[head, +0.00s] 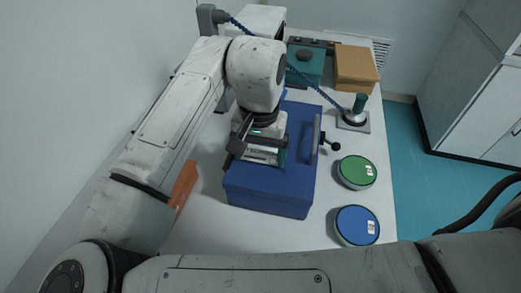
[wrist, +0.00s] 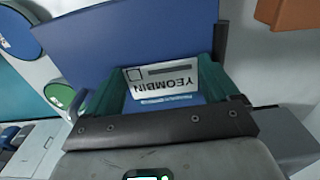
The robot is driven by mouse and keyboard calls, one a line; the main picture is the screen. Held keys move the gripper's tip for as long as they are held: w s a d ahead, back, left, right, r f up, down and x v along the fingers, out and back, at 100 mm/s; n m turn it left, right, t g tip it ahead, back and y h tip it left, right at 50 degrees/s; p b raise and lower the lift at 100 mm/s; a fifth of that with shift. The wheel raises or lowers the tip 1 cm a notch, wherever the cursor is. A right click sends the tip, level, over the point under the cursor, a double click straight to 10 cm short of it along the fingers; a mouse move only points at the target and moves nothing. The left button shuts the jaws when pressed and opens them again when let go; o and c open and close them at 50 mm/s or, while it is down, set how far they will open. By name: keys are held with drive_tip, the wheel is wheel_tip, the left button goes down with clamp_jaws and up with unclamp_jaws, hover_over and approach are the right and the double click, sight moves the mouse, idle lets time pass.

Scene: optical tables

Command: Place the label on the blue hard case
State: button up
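The blue hard case (head: 270,188) lies on the white table in the middle of the head view, its handle along its right side. It fills much of the wrist view (wrist: 150,30). The white label (wrist: 165,77), printed YEOMBIN, spans the gap between the green fingers of my gripper (wrist: 163,63), touching both. The label also shows in the head view (head: 262,155), over the top face of the case. My gripper (head: 262,158) is low over the case; I cannot tell whether the label touches the lid.
Behind are a teal box (head: 306,66) and an orange-brown box (head: 355,66). An orange item (head: 184,184) is left of the case.

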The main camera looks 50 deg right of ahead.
sight(260, 158)
wheel_tip(260, 158, up, 12)
drive_tip(key=p, duration=0.1)
idle(0.5)
